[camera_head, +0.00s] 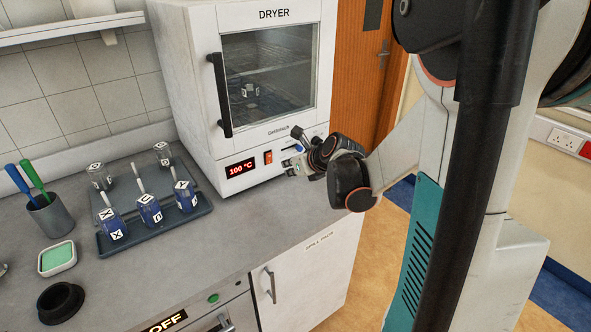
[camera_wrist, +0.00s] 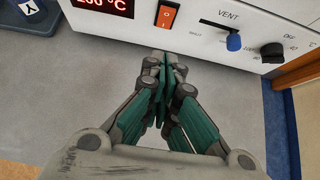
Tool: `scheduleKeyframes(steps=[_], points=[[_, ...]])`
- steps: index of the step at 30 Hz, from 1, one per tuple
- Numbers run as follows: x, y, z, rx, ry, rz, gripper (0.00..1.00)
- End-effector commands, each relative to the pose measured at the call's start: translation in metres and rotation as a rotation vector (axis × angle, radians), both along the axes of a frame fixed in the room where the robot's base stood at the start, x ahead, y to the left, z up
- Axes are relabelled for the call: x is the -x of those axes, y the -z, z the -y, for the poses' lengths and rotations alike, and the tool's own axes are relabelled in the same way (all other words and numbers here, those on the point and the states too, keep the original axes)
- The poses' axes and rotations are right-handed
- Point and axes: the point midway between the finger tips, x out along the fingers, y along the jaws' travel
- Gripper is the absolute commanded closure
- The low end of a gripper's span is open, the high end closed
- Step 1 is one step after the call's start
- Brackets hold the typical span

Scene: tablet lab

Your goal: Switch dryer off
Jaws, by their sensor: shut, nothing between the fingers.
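The white dryer (camera_head: 237,85) stands on the grey bench, its glass door closed, with a labelled cube-shaped item on a shelf inside. Its red display (camera_head: 240,168) reads 100 °C. The orange-red power switch (camera_head: 268,157) is right of the display and also shows in the wrist view (camera_wrist: 167,16). In the wrist view a blue vent slider (camera_wrist: 234,41) and a black knob (camera_wrist: 272,52) sit further right. My gripper (camera_head: 290,168) is shut and empty in front of the lower panel. In the wrist view its fingertips (camera_wrist: 164,58) point at the panel just below the switch; contact cannot be told.
A tray (camera_head: 203,211) with several labelled blue and clear containers stands left of the dryer. A pen cup (camera_head: 52,214), a green-filled dish (camera_head: 57,258) and a black round holder (camera_head: 60,301) are further left. An unit below shows OFF.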

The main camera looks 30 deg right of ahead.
Motion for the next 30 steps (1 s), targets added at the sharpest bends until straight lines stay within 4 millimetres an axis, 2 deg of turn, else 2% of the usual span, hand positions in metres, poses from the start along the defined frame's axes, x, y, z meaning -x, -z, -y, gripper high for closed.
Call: scheduleKeyframes(steps=[1,6,13,18,30], points=[[-0.009,0.010,-0.001,0.001,-0.002,0.000,1.00],[-0.035,0.030,-0.002,0.000,-0.001,0.000,1.00],[-0.064,0.023,-0.003,-0.001,-0.001,0.000,1.00],[-0.071,0.021,-0.003,0.000,0.000,0.001,1.00],[-0.076,0.017,-0.003,0.001,-0.001,0.000,1.00]])
